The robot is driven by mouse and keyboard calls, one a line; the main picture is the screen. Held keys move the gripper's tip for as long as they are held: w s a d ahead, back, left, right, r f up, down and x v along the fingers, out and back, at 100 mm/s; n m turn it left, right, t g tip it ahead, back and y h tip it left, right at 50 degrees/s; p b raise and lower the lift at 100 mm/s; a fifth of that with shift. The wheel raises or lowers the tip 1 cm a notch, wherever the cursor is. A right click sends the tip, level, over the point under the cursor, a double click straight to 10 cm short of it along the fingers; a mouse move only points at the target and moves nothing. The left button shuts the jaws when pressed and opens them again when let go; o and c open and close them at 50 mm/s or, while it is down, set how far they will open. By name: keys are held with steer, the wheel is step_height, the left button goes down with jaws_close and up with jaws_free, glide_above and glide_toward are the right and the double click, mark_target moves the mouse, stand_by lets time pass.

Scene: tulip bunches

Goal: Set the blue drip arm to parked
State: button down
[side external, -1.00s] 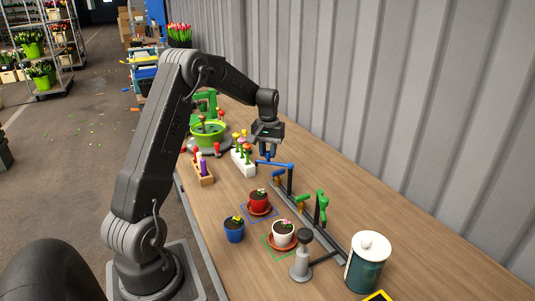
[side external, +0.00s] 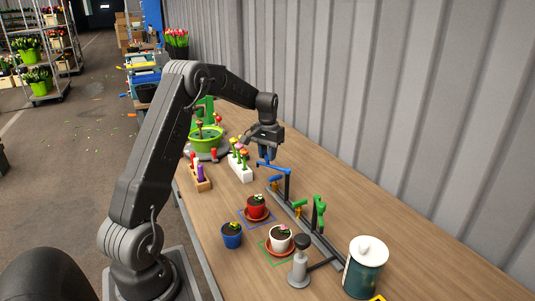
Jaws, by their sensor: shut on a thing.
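The blue drip arm (side external: 274,168) sits on top of a dark post on the grey rail (side external: 315,238). It reaches left from the post, with its free end under my gripper (side external: 264,154). My gripper points down and is shut on the blue drip arm near that free end. The fingertips are small in this view, so the exact grip is hard to see. A green drip arm (side external: 319,205) stands on another post nearer the camera. The markings for the arm's positions cannot be made out.
A red pot (side external: 256,208), a white pot (side external: 279,240) and a blue pot (side external: 232,237) stand left of the rail. A white flower block (side external: 240,172), wooden rack (side external: 201,181) and green bowl (side external: 206,142) are further back. A teal canister (side external: 364,270) stands front right.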

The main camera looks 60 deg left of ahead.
steer(key=c, duration=0.9)
jaws_free()
steer(key=shift+c, duration=0.2)
step_height(320, 180, up, 14)
steer(key=shift+f, duration=0.1)
